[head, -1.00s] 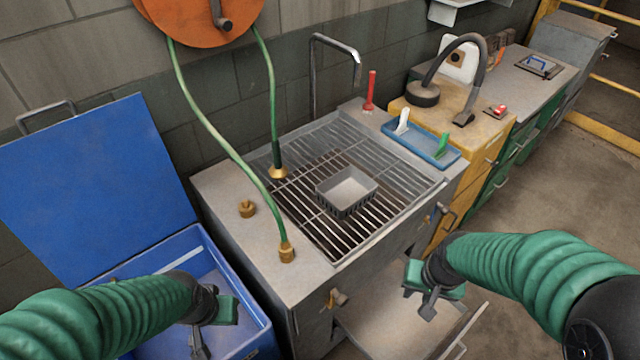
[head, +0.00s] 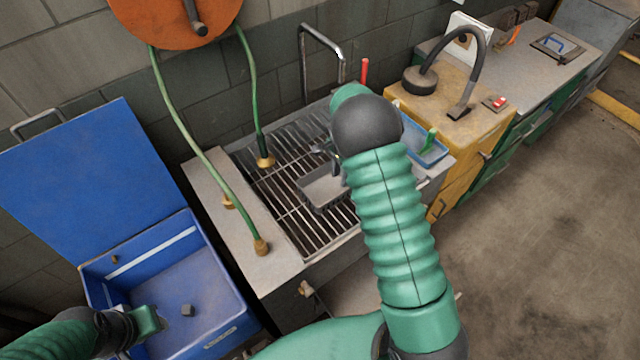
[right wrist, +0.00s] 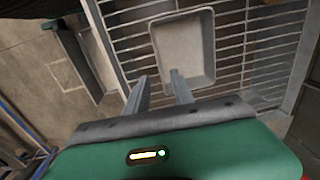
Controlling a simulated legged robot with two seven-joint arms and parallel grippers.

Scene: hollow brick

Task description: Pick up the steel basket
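The steel basket (head: 322,190), a small grey open tray-like basket, sits on the sink's metal grate (head: 285,205). In the right wrist view the basket (right wrist: 186,45) is just beyond my right fingertips. My right gripper (head: 328,158) is over the basket's far side in the head view, with my arm hiding its right part. In the right wrist view my right gripper (right wrist: 160,82) has its fingers apart with nothing between them, near one basket corner; contact cannot be told. My left gripper (head: 150,325) is low at the left, over the blue bin; its fingers do not show clearly.
A green hose (head: 200,150) hangs over the sink's left side. A tap (head: 320,50) rises behind. A blue tray (head: 428,150) lies right of my arm.

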